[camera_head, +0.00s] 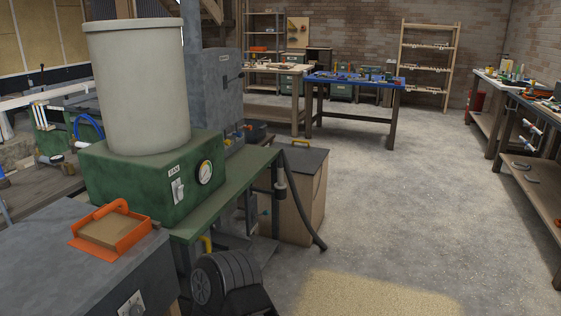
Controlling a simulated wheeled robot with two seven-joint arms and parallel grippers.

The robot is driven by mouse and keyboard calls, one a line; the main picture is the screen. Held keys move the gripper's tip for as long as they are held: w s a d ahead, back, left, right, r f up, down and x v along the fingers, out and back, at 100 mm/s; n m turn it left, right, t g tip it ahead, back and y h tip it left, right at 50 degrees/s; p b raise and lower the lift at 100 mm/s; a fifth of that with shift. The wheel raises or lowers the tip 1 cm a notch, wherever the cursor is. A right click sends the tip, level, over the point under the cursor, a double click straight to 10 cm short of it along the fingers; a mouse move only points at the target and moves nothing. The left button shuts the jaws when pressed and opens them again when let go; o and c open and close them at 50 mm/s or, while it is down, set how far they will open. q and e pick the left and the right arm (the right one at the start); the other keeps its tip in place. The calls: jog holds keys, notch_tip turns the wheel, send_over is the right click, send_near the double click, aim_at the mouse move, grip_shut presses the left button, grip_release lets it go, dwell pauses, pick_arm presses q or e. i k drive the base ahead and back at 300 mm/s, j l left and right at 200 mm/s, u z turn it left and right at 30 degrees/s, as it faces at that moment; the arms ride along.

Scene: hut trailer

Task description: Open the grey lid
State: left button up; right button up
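A dark grey lid (308,162) lies flat and shut on top of a wooden box (308,204) near the middle of the view. A yellow handle (301,144) stands at its back left edge. The left part of the box is partly hidden behind the green bench and a dark hose. A second grey surface, the top of a grey machine (40,250), is at the lower left and carries an orange handled frame (112,229). Neither of my grippers shows in the head view.
A green machine (130,190) with a pale cylinder (138,85) and gauge stands on the green bench (230,185). A dark hose (309,222) hangs beside the box. A black ribbed object (228,278) is at the bottom. A blue-topped table (352,82) stands behind. The concrete floor right of the box is clear.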

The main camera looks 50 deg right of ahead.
aim_at(305, 160)
jog(key=i, duration=0.5)
jog(key=z, duration=1.9)
